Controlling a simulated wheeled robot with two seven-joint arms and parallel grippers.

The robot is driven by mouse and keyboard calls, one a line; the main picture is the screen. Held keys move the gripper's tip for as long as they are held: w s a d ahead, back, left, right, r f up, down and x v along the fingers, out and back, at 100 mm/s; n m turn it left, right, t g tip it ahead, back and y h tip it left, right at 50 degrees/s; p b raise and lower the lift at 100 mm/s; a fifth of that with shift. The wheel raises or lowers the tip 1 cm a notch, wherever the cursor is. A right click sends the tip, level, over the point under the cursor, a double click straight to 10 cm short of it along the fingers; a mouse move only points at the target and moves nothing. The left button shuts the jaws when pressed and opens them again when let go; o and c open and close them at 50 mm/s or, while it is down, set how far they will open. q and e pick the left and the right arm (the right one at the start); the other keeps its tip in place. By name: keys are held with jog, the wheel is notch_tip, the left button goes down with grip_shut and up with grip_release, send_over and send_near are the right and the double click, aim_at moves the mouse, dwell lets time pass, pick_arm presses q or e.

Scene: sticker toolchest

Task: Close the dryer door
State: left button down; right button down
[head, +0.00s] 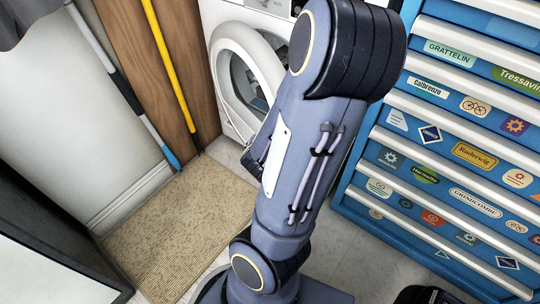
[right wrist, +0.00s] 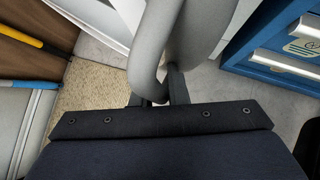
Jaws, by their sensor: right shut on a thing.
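The white dryer (head: 225,12) stands at the top middle of the head view. Its round door (head: 224,75) is swung open, with the dark opening partly visible beside it. My right arm crosses in front and hides part of the door and dryer. In the right wrist view the door's rim (right wrist: 152,48) is a thick grey curved band, and my right gripper (right wrist: 160,92) is shut on it, with dark fingers at the rim's lower end. The gripper is mostly hidden behind the arm in the head view. My left gripper is not in view.
A blue tool chest (head: 385,150) with stickered drawers stands close to the right. A yellow pole (head: 168,65) and a grey-blue pole (head: 110,70) lean at the left near a wooden panel (head: 130,45). A beige mat (head: 180,225) lies on the floor.

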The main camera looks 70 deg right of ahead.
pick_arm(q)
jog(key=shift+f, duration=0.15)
pick_arm(e)
jog(key=shift+s+d+r+m+g+h, duration=0.1)
jog(key=shift+s+d+m+g+h, duration=0.2)
jog(key=shift+s+d, duration=0.25)
jog(key=c, duration=1.7)
grip_release()
jog(key=shift+w+d, duration=0.1)
jog(key=shift+w, duration=0.05)
jog(key=shift+c, duration=0.2)
jog(key=shift+w, duration=0.1)
